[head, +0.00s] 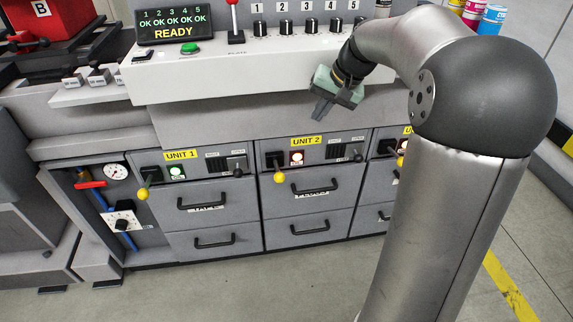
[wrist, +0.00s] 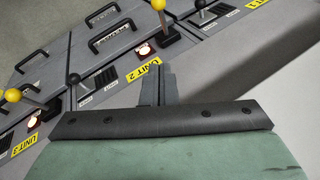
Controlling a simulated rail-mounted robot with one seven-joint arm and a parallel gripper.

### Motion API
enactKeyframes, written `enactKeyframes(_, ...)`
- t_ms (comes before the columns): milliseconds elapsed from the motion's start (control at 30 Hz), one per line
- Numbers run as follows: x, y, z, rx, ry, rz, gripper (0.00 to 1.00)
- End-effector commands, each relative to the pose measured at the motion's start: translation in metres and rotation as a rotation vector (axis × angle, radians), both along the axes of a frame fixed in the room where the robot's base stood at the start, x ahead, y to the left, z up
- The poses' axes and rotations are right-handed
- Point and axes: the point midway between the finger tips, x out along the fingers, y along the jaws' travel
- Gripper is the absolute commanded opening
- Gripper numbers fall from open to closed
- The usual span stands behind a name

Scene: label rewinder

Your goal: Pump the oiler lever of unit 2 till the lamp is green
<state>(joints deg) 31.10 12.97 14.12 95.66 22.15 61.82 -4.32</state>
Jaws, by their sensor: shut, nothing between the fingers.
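Unit 2's panel carries a yellow label (head: 306,141), an oiler lever with a yellow knob (head: 279,177) and a lamp (head: 297,158) glowing orange-white, not green. In the wrist view the lever's yellow knob (wrist: 158,4) is at the top edge and the lamp (wrist: 145,48) is beyond my fingertips. My gripper (head: 320,115) is shut and empty, above and in front of the unit 2 panel, apart from the lever. The shut fingers also show in the wrist view (wrist: 155,76), overlapping the edge of the unit 2 label (wrist: 137,72).
Unit 1's lamp (head: 177,171) is green; its yellow-knobbed lever (head: 142,194) stands to the left. Unit 2 also has a black-knobbed lever (head: 357,156) at right. Drawer handles (head: 315,187) project below. The console ledge (head: 220,75) overhangs behind my gripper.

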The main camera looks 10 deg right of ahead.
Motion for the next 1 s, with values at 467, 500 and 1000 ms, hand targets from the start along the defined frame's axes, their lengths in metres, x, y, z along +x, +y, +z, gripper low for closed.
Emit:
enactKeyframes(467,0.031,0.033,-0.098,0.002,0.003,0.002,0.00)
enactKeyframes(500,0.033,0.036,-0.106,0.002,0.004,0.003,0.00)
enactKeyframes(1000,0.040,0.069,-0.183,0.000,0.002,0.001,0.00)
